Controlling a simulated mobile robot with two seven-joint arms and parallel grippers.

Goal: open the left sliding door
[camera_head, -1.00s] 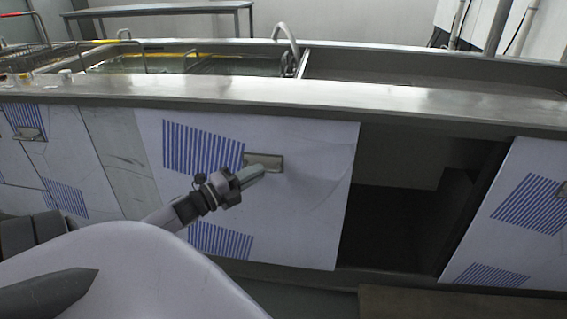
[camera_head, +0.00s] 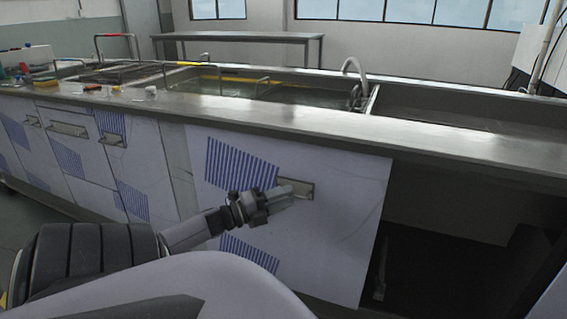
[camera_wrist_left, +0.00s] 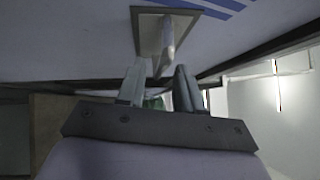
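The left sliding door (camera_head: 340,230) is a whitish panel with blue-striped patches in the front of the steel tank counter. A dark opening (camera_head: 450,215) lies to its right. Its small metal handle (camera_head: 303,187) is near the top of the panel, and it also shows in the left wrist view (camera_wrist_left: 150,38). My left gripper (camera_head: 284,195) is at this handle. In the left wrist view my left gripper (camera_wrist_left: 160,80) has its two fingers apart, with the handle's bar just beyond the gap. I cannot tell whether they touch it. My right gripper is not in view.
The steel counter edge (camera_head: 275,118) runs above the door. A tap (camera_head: 357,80) and water-filled basin (camera_head: 250,90) are behind it. More striped panels with handles (camera_head: 68,130) are to the left. Part of another panel (camera_head: 552,300) shows at lower right.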

